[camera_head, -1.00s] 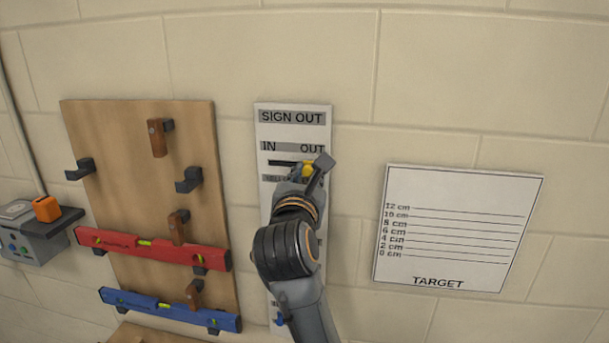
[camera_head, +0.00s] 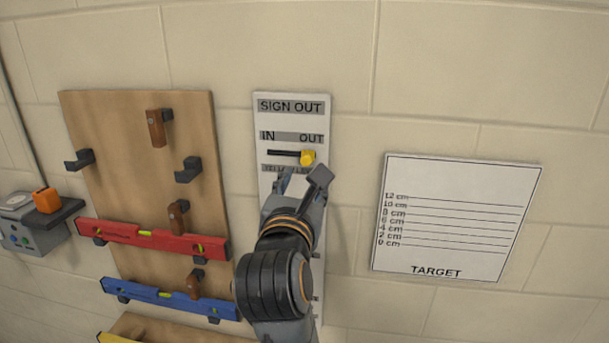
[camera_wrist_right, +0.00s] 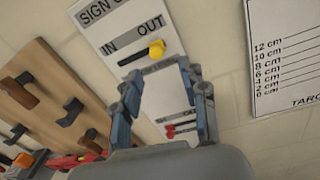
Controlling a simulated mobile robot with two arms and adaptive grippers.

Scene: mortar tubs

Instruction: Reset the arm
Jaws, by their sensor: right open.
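My right gripper (camera_head: 300,184) is in front of the white sign-out board (camera_head: 292,106) on the wall, just below its top slider. In the right wrist view my right gripper (camera_wrist_right: 160,85) has its two fingers spread with nothing between them. The yellow slider knob (camera_head: 307,157) sits at the OUT end of its dark slot; it also shows in the right wrist view (camera_wrist_right: 157,49), beyond the fingers and apart from them. A red knob (camera_wrist_right: 171,131) shows lower on the board in the wrist view. My arm hides much of the lower board in the head view. My left gripper is not in view.
Left of the board is a wooden panel (camera_head: 135,190) with hooks, a red level (camera_head: 150,240) and a blue level (camera_head: 165,298). A grey box with an orange block (camera_head: 46,200) is at far left. A TARGET sheet (camera_head: 450,215) hangs at right, with bare wall between.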

